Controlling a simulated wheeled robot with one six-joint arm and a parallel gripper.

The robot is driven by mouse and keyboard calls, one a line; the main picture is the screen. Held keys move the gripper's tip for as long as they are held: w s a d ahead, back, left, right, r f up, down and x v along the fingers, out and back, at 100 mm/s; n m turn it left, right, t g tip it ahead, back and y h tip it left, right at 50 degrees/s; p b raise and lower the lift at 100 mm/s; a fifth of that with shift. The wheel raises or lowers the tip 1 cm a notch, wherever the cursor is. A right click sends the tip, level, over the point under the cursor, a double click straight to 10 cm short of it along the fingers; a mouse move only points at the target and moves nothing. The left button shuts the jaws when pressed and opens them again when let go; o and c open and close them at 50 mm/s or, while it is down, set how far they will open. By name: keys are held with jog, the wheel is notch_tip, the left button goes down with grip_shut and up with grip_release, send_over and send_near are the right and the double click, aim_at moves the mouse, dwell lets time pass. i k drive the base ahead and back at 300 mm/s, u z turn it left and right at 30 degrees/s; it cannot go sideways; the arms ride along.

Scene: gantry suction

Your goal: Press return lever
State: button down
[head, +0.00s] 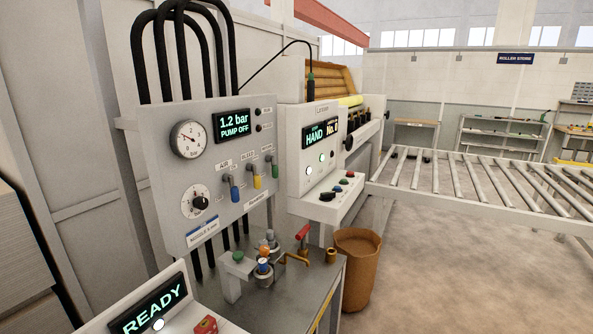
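No part is readably marked as a return lever. A red-handled lever with a brass arm (303,233) stands on the grey metal bench (312,275), among small fittings with orange, blue and green tops. The grey panel (180,130) above carries a blue lever (234,189), a yellow lever (257,179) and a green lever (274,168). A black knob or handle (327,197) sits on the sloped front of the white control box (307,150), near red and green buttons. My gripper is not in view.
The panel display (233,124) reads "1.2 bar PUMP OFF"; the box display (314,136) reads "HAND". A "READY" screen (152,304) is at lower left. A brown bin (357,275) stands beside the bench. A roller conveyor (480,185) spans the right, with open floor below.

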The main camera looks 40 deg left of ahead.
aim_at(269, 158)
jog(key=u, duration=0.3)
jog(key=i, duration=0.8)
jog(key=u, duration=1.25)
jog(key=i, duration=0.6)
jog(key=u, duration=0.65)
